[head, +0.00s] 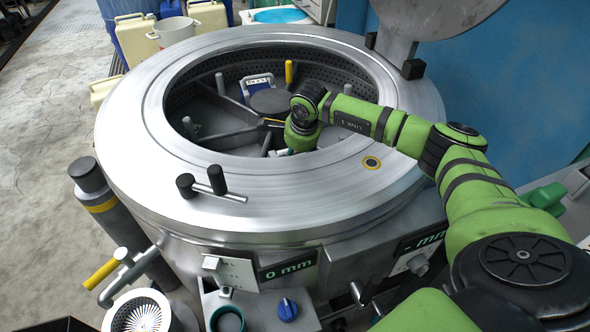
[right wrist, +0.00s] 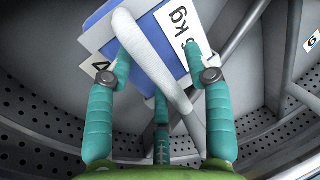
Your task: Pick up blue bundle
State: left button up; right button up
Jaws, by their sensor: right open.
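In the right wrist view a blue bundle (right wrist: 88,18) with white labels, one reading "kg" (right wrist: 178,25), lies just beyond the fingers, crossed by a thick whitish handle or bar. My right gripper (right wrist: 164,62) is open, its teal fingers spread either side of that bar; I cannot tell whether they touch anything. In the head view the right arm reaches from the right into the drum, and the gripper (head: 282,152) is mostly hidden below its wrist. A blue item (head: 243,95) with a white label shows inside the drum; I cannot tell whether it is the same bundle. My left gripper is out of view.
The drum's wide metal rim (head: 145,140) surrounds the arm, with perforated walls and spokes inside. Black-knobbed handles (head: 217,180) stand on the front rim, and a raised lid (head: 440,12) is at the back right. A white bucket (head: 173,32) and cream canisters (head: 136,40) stand behind.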

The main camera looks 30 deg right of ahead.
jog(key=shift+r, duration=0.1)
grip_shut()
